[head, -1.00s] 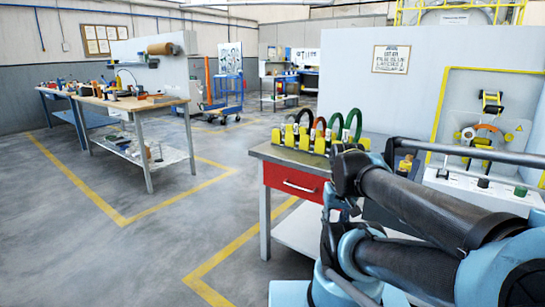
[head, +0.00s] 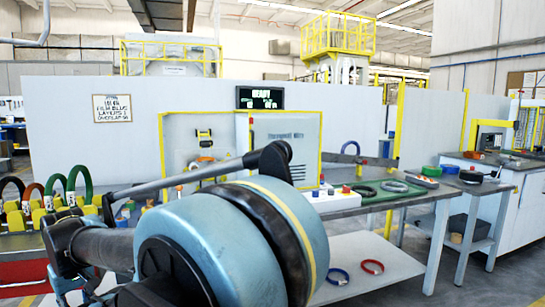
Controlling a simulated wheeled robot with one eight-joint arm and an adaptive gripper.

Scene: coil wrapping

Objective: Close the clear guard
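The wrapping machine's recess (head: 204,145) has a yellow edge and stands open in the head view, left of centre. A pale, yellow-edged panel (head: 290,128) that appears to be the clear guard stands to the right of this recess, not across it. I cannot tell its handle. My arm fills the lower middle and hides the lower parts of the recess and panel. I do not see my gripper's fingers, and nothing shows my gripper at the guard.
Colored coils (head: 78,180) stand in yellow holders on the left bench. Dark rings (head: 394,186) lie on the green-topped table at right. A lower shelf (head: 375,262) holds a blue and a red ring.

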